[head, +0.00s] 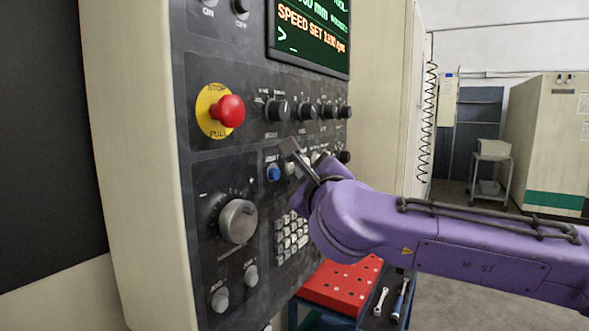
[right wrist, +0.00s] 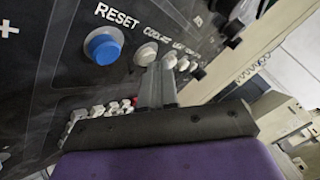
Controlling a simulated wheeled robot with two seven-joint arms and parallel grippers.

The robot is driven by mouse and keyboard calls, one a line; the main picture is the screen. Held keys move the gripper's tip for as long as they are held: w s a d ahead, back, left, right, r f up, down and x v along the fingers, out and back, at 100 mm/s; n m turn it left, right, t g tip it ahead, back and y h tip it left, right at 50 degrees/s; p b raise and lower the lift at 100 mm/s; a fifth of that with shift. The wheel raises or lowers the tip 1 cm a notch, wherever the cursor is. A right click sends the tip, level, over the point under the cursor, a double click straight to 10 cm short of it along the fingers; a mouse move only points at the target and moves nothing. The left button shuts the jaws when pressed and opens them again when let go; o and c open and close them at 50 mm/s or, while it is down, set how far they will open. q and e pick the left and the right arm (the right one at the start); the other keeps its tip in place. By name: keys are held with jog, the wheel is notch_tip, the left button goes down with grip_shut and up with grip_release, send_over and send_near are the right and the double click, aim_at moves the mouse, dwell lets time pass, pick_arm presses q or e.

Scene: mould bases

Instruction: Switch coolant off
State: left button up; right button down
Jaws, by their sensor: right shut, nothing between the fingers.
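The control panel (head: 200,165) of a machine fills the left of the head view. A white round button (right wrist: 147,53), under a label that seems to read COOLANT, sits right of the blue RESET button (right wrist: 103,46). In the head view the white button (head: 290,168) is just right of the blue one (head: 273,173). My right gripper (head: 289,146) is shut and empty, its fingertips close in front of the panel by the white button. In the right wrist view the fingertips (right wrist: 157,72) are just below and right of it; I cannot tell whether they touch. My left gripper is not in view.
More white buttons (right wrist: 181,63) continue rightward. A red stop button (head: 228,111), a large dial (head: 238,221) and a keypad (head: 291,238) surround the area. The screen (head: 310,35) is above.

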jog(key=shift+s+d, duration=0.45)
jog(key=shift+d, duration=0.2)
jog(key=shift+s+d+b, duration=0.35)
jog(key=shift+s+d, duration=0.35)
jog(key=shift+d, duration=0.35)
jog(key=shift+s+d+b, duration=0.35)
jog(key=shift+s+d, duration=0.35)
jog(key=shift+d, duration=0.3)
